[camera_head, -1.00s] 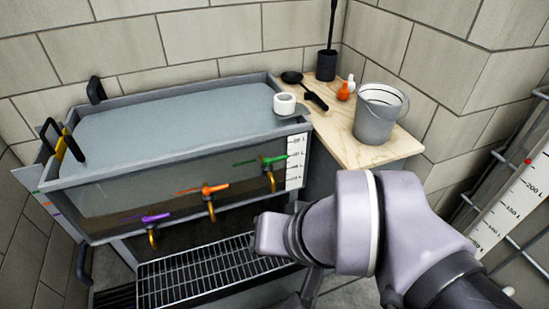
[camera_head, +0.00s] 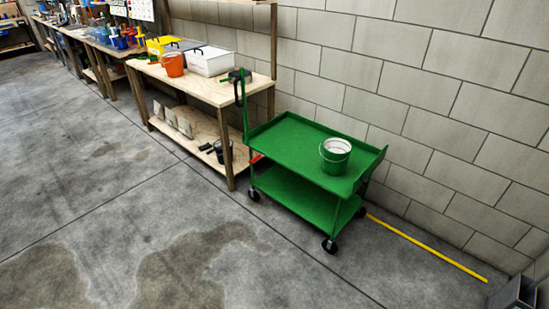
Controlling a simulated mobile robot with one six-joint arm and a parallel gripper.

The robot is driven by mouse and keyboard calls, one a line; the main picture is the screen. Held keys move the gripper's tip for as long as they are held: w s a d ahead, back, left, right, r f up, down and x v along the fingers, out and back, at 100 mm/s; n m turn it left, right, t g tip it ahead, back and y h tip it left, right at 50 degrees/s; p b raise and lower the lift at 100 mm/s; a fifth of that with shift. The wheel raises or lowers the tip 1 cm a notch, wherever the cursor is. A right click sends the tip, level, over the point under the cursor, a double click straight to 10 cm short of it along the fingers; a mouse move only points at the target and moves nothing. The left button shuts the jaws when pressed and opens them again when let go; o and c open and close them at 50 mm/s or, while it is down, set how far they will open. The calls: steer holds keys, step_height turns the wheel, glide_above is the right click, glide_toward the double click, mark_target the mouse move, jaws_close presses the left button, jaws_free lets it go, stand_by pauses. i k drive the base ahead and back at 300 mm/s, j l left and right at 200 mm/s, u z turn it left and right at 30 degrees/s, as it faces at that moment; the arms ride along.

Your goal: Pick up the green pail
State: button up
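The green pail (camera_head: 335,162) stands upright on the top shelf of a green cart (camera_head: 290,150), near the cart's right end. The pail has a pale rim and its inside looks whitish. The cart stands against the block wall, with a handle post at its left end and a lower shelf. My gripper is not in view.
A wooden workbench (camera_head: 215,92) left of the cart holds an orange pail (camera_head: 173,65), a white box (camera_head: 209,61) and a yellow box (camera_head: 160,45). A yellow floor line (camera_head: 430,250) runs right from the cart. The concrete floor (camera_head: 150,210) in front is open.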

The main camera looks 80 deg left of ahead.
mark_target(336, 150)
steer(key=u, duration=2.25)
steer(key=i+j, duration=0.15)
steer(key=i, duration=0.35)
steer(key=i+j, duration=0.2)
steer(key=i, duration=0.3)
steer(key=i+j, duration=0.2)
steer(key=i, duration=0.25)
steer(key=i+j, duration=0.15)
steer(key=i, duration=0.35)
steer(key=i+j, duration=0.15)
steer(key=i, duration=0.35)
steer(key=i+j, duration=0.2)
steer(key=i, duration=0.3)
